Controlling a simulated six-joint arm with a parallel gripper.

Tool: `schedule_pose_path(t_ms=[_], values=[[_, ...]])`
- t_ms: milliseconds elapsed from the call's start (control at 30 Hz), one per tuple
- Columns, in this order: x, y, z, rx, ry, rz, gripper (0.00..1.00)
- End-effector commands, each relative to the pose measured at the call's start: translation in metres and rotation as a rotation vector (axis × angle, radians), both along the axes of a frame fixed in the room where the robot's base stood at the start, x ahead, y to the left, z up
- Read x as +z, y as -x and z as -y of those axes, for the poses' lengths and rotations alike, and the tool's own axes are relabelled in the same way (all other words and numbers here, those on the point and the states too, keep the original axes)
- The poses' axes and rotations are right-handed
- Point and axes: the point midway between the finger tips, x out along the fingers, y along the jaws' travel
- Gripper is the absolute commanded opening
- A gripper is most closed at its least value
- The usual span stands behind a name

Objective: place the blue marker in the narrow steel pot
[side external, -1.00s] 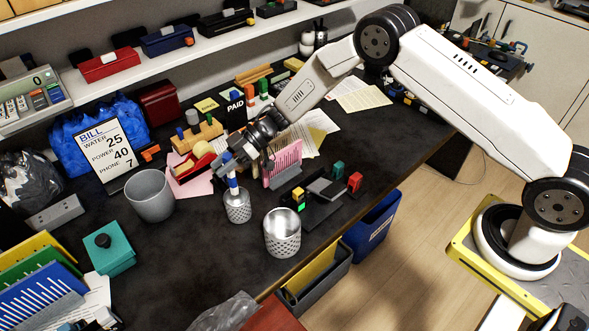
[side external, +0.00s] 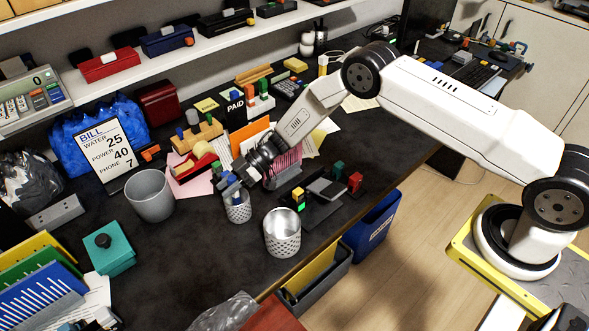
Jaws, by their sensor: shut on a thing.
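The narrow steel pot (side external: 238,210) stands upright on the dark desk, a small perforated silver cup. My gripper (side external: 231,187) is low, right at the pot's rim, and shut on the blue marker (side external: 235,196). Little of the marker shows between the fingers and the pot mouth. Its lower part is hidden inside the pot. I cannot tell whether it touches the pot's bottom.
A wider steel pot (side external: 282,233) stands close to the right. A grey cup (side external: 150,195) stands to the left. A pink letter holder (side external: 284,165) is behind, near my wrist. Dark desk in front of the pot is clear.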

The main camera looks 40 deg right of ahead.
Motion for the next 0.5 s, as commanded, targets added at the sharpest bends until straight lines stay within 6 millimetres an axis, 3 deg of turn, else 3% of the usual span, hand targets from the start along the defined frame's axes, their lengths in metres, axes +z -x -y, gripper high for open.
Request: schedule_pose_path(t_ms=[133, 500], values=[[-0.0095, 0.0001, 0.0000, 0.000, 0.000, 0.000, 0.00], [-0.0117, 0.0001, 0.0000, 0.000, 0.000, 0.000, 0.00]])
